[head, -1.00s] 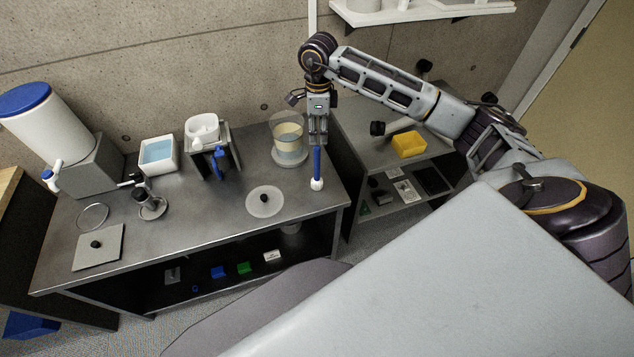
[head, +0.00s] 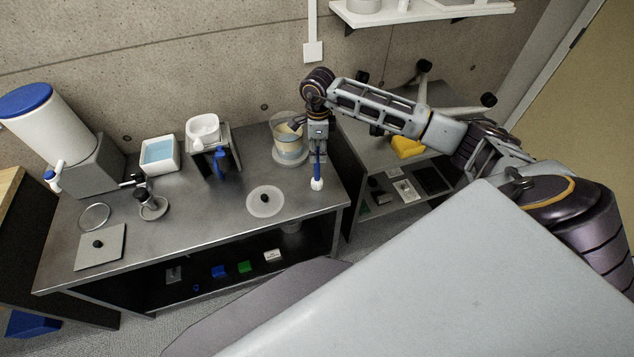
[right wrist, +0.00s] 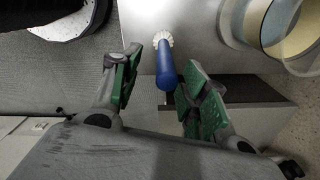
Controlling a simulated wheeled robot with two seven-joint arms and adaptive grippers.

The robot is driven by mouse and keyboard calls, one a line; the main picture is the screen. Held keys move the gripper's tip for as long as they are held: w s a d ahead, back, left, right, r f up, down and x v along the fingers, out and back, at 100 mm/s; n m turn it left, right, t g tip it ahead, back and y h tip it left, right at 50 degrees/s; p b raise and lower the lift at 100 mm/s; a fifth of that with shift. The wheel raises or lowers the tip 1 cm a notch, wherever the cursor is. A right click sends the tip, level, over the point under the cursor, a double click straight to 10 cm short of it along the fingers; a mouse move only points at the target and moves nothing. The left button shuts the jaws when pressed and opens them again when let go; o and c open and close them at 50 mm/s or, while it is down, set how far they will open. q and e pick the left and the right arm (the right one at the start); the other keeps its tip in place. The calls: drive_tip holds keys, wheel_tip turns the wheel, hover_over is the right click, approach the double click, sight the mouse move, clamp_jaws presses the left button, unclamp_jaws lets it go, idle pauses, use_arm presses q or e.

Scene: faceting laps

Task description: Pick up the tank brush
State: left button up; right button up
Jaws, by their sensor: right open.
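The tank brush (head: 317,174) has a blue handle and a white head. It stands upright, head down, near the right end of the metal bench. My right gripper (head: 318,148) is above it, pointing down, with its fingers at the upper part of the handle. In the right wrist view the blue handle (right wrist: 166,70) reaches up between the open green-padded fingers of the gripper (right wrist: 155,88), closer to the right finger. I cannot tell whether that finger touches it. My left gripper is not in view.
A clear tank with a tan band (head: 288,146) stands just behind the brush. A round disc with a dark knob (head: 265,202) lies to its left on the bench (head: 205,205). A lower side table with a yellow bin (head: 406,147) is to the right.

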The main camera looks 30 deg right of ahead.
sight(317, 169)
drive_tip(key=f, duration=0.1)
drive_tip(key=f+p, duration=0.1)
drive_tip(key=f, duration=0.3)
drive_tip(key=shift+w, duration=0.35)
idle(0.3)
clamp_jaws()
